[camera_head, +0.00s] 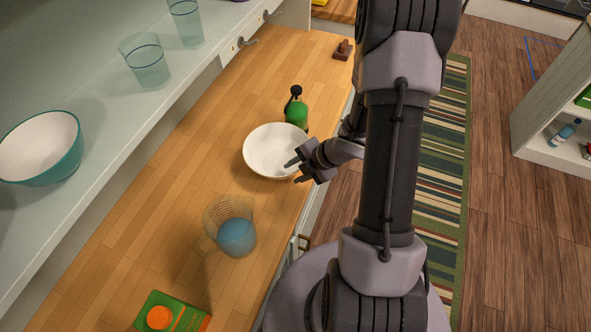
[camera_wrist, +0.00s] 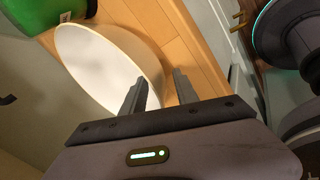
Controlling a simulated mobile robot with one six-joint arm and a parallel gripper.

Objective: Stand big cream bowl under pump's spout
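The big cream bowl (camera_head: 268,149) stands upright on the wooden counter, directly in front of the green pump bottle (camera_head: 297,114). The bottle has a black pump head (camera_head: 294,93); I cannot tell whether bowl and bottle touch. The bowl looks empty. My gripper (camera_head: 296,171) is at the bowl's near right rim. In the wrist view my gripper (camera_wrist: 159,78) has its fingers apart, one over the bowl (camera_wrist: 100,65) and one outside its wall. Visible gaps suggest it is not clamped. The green bottle body (camera_wrist: 45,12) shows at the top left there; its spout is out of that view.
A teal bowl (camera_head: 50,165) and glasses (camera_head: 147,67) stand on the left shelf. A brown object (camera_head: 344,48) lies at the far end.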

